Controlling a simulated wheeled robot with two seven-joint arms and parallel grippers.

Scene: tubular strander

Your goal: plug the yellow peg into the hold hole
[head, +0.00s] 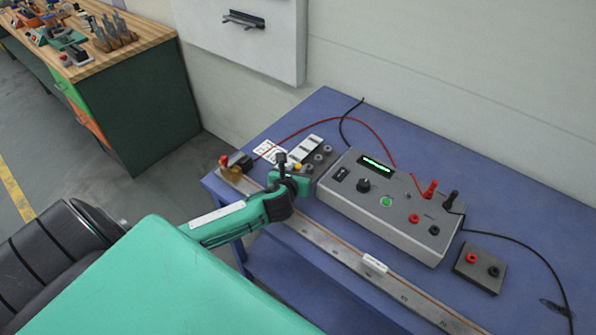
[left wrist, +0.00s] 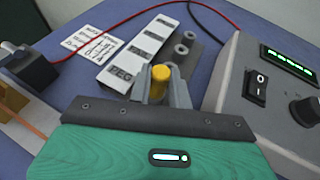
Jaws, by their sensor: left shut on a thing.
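My left gripper (head: 290,177) is over the back left of the blue table, at the near end of a grey block (head: 317,160) with round holes. It is shut on the yellow peg (left wrist: 161,73), whose round top shows between the fingers (left wrist: 163,88) in the left wrist view. The peg also shows as a small yellow spot (head: 297,167) in the head view. The peg's lower end is hidden, so I cannot tell whether it is in a hole. Two open holes show on the block (left wrist: 184,44) beyond the peg. A white label strip (left wrist: 137,50) lies beside them; one label reads PEG. My right gripper is not in view.
A grey meter box (head: 385,205) with red and black plugs stands right of the gripper. A long metal ruler (head: 345,255) runs along the table's front. A red-topped brass clamp (head: 230,169) sits left. Red and black wires cross behind. A small socket box (head: 480,268) is at right.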

